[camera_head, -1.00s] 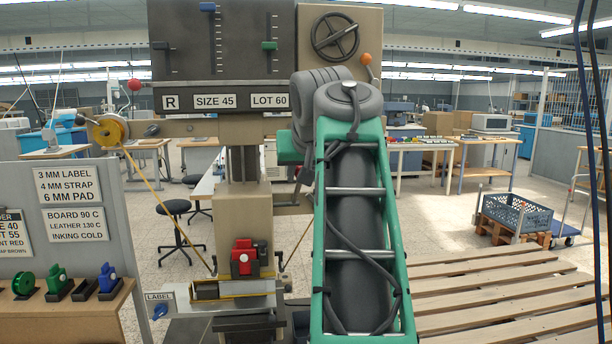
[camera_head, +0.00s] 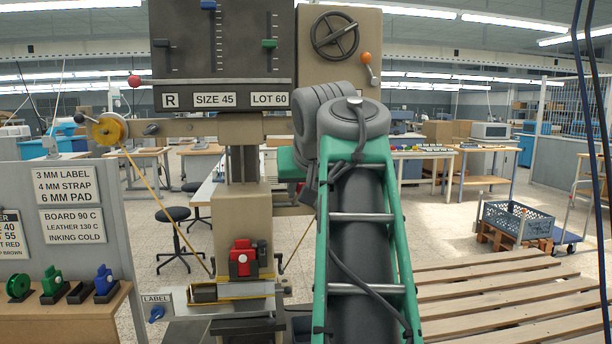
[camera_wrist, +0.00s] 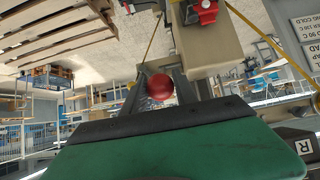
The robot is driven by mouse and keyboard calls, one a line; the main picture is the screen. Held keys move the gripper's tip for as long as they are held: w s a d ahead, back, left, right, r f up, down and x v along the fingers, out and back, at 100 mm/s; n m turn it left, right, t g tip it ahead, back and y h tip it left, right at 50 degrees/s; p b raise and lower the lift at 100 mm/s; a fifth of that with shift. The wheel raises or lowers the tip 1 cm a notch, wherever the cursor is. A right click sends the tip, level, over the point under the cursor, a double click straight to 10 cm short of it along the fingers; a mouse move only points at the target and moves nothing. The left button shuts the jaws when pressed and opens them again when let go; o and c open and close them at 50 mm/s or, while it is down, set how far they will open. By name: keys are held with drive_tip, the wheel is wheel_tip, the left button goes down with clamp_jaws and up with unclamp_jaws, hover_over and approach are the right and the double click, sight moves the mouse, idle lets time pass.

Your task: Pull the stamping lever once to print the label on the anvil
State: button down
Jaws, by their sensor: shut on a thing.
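In the wrist view, a round red knob (camera_wrist: 160,87) sits between the dark fingers of my gripper (camera_wrist: 163,90), which is shut on it. I take it for the stamping lever's knob; its shaft is hidden. My arm hides the knob and fingers in the head view. The press's beige column (camera_head: 243,215) stands left of my arm. Below it, a red block (camera_head: 243,262) sits over the yellow-edged anvil area (camera_head: 255,289). A small dark piece (camera_head: 205,293) lies at its left end; I cannot tell whether a label is printed.
A panel (camera_head: 190,100) reading R, SIZE 45, LOT 60 spans the press top, beside a handwheel (camera_head: 335,36) and an orange-knobbed handle (camera_head: 366,58). A yellow tape reel (camera_head: 108,129) hangs left. A bench (camera_head: 70,315) with coloured stamps is lower left, a wooden pallet (camera_head: 500,300) lower right.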

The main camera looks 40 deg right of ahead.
drive_tip(key=f, duration=0.1)
drive_tip(key=f+b, duration=0.1)
drive_tip(key=s+f, duration=0.1)
drive_tip(key=shift+a, duration=0.3)
drive_tip(key=shift+s+a+f+b, duration=0.1)
drive_tip(key=shift+s+f+b, duration=0.05)
drive_tip(key=shift+f+b, duration=0.65)
drive_tip(key=shift+s+a+f+b, duration=0.1)
drive_tip(key=shift+f+b, duration=0.7)
wheel_tip(320, 180, down, 4)
drive_tip(key=b, duration=0.2)
drive_tip(key=shift+s+a+r+b, duration=0.15)
drive_tip(key=shift+r+b, duration=0.1)
drive_tip(key=shift+b, duration=0.15)
